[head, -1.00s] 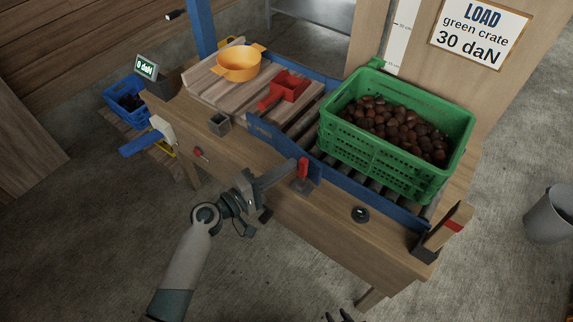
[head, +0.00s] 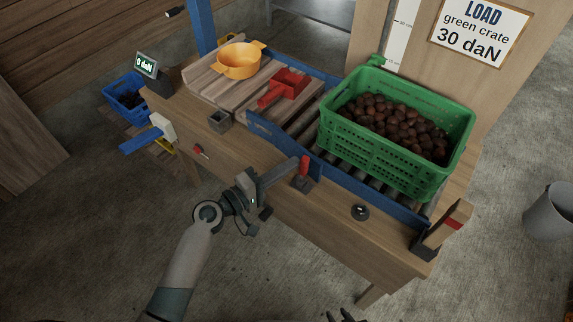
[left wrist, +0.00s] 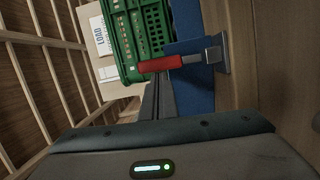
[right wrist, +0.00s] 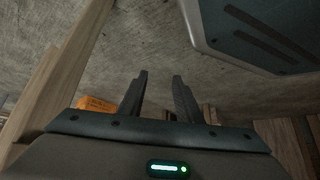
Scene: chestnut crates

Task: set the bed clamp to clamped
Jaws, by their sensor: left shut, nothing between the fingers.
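The bed clamp (head: 303,170) has a red handle that stands upright on the bench's front edge, beside the blue rail. In the left wrist view its red handle (left wrist: 160,64) lies across the picture, with a metal arm leading to a base plate on the right. My left gripper (head: 292,166) is shut and empty, its fingertips right at the red handle. I cannot tell whether they touch it. My right gripper (right wrist: 159,85) is open and empty, over the floor away from the bench; only its dark fingertips show at the bottom of the head view.
A green crate (head: 385,158) of chestnuts stands on the rollers behind the blue rail (head: 375,195). An orange pan (head: 239,62) and red scoop (head: 284,88) lie on slats to the left. A black round fitting (head: 360,212) and wooden post (head: 446,226) are to the right.

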